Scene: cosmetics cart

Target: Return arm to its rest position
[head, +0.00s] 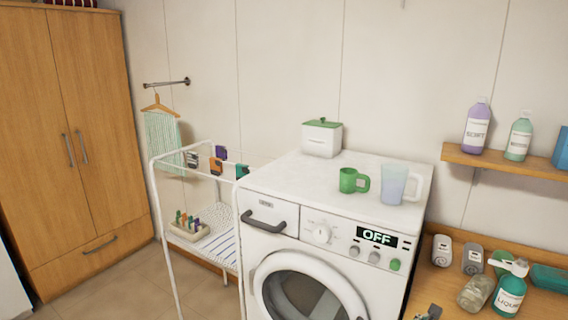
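A small grey mechanical piece at the bottom edge, between the washing machine and the wooden counter, looks like the tip of my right gripper (428,313). Its fingers are mostly cut off by the frame, so I cannot tell whether it is open or shut. No arm comes in from the left, and my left gripper is not in view.
The washing machine (270,216) reads OFF and carries a white box (321,140), green mug (350,181) and clear jug (393,185). A drying rack (164,215) stands left. The counter (430,285) holds several bottles, including a teal pump bottle (509,294).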

